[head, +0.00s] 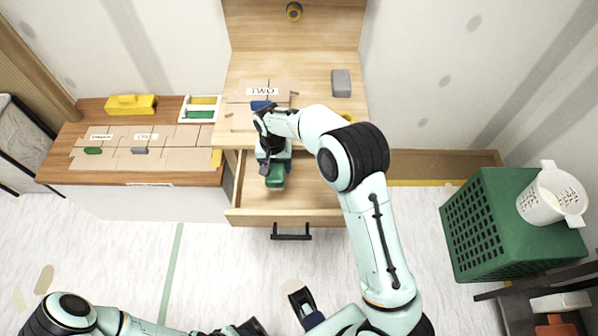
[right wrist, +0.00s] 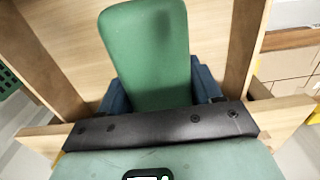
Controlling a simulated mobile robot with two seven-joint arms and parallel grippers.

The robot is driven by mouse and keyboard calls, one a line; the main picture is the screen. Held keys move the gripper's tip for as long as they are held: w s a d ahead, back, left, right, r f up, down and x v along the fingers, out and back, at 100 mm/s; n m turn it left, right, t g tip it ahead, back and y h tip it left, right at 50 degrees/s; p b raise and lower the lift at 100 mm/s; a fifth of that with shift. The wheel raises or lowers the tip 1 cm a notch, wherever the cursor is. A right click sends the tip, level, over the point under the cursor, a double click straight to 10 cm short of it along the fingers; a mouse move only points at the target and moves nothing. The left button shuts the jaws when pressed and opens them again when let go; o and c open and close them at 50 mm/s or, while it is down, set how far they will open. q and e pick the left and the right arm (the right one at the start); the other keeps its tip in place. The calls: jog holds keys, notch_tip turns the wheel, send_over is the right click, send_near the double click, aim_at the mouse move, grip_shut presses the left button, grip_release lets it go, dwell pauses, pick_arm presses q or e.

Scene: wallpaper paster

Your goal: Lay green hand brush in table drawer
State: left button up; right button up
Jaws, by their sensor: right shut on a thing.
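The table drawer (head: 318,215) is pulled open below the wooden table, with a black handle on its front. The green hand brush (head: 275,178) is over the left part of the drawer's inside. My right gripper (head: 273,163) is shut on it; in the right wrist view the brush (right wrist: 147,50) sits between the blue fingers and points away from the gripper, with the drawer walls on both sides. I cannot tell whether the brush touches the drawer floor. My left gripper (head: 303,303) is low at the bottom edge, away from the drawer; its jaws are unclear.
A grey block (head: 341,83) and a sign reading TWO (head: 262,91) are on the table. A side cabinet at left holds a yellow box (head: 130,105) and a white tray (head: 200,109). The drawer's right part is clear.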

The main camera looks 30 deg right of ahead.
aim_at(301, 179)
jog(key=f, duration=0.7)
jog(key=shift+d+f, duration=0.25)
jog(key=shift+f, duration=0.05)
jog(key=d, duration=0.2)
jog(key=shift+s+d+r, duration=0.15)
jog(key=shift+s+d, duration=0.15)
jog(key=shift+s, duration=0.05)
jog(key=shift+s+d, duration=0.25)
jog(key=shift+d, duration=0.6)
jog(key=d, duration=0.2)
jog(key=s+d, duration=0.1)
jog(key=shift+f, duration=0.4)
jog(key=shift+w+a+f, duration=0.1)
jog(key=shift+f, duration=0.1)
jog(key=shift+f, duration=0.2)
jog(key=o, duration=1.1)
